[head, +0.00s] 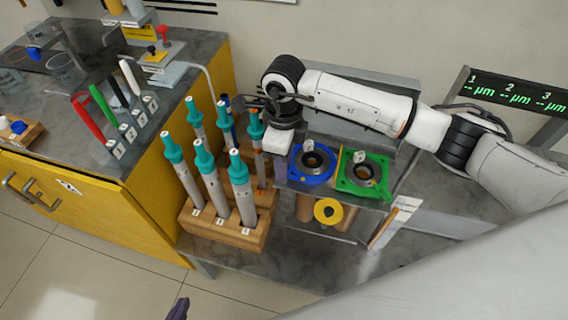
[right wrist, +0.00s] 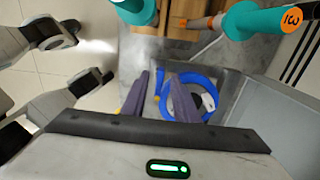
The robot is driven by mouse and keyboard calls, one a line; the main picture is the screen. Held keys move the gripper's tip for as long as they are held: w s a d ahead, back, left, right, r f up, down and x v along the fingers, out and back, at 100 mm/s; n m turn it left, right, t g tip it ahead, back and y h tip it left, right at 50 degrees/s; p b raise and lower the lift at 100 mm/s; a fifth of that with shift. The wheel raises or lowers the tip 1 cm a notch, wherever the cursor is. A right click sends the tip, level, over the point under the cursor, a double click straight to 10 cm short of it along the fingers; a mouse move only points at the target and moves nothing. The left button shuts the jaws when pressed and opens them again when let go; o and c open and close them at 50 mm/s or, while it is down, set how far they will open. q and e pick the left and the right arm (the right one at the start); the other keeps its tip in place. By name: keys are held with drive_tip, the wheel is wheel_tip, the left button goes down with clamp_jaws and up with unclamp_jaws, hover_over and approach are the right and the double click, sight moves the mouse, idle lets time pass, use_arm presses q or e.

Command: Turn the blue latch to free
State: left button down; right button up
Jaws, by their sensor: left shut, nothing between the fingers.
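A blue ring-shaped piece (head: 312,163), the only large blue part at the stand and likely the latch, sits around a dark round opening, with a white tag on it. It also shows in the right wrist view (right wrist: 204,82), partly hidden by a finger. My right gripper (right wrist: 160,98) is open, its two purple fingers apart above the blue ring; one finger overlaps it in the picture. I cannot tell whether they touch. My left gripper (head: 178,308) is shut and empty at the bottom edge, far from the ring.
A green square plate (head: 349,184) with a similar opening lies right of the blue ring. A wooden rack (head: 222,232) holds several teal-capped rods close to its left. A yellow ring (head: 327,211) is below. A yellow cabinet (head: 150,205) with coloured rods on top stands left.

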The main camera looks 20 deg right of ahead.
wheel_tip(320, 180, up, 10)
drive_tip(key=shift+f+b, duration=0.25)
drive_tip(key=shift+b, duration=0.1)
idle(0.4)
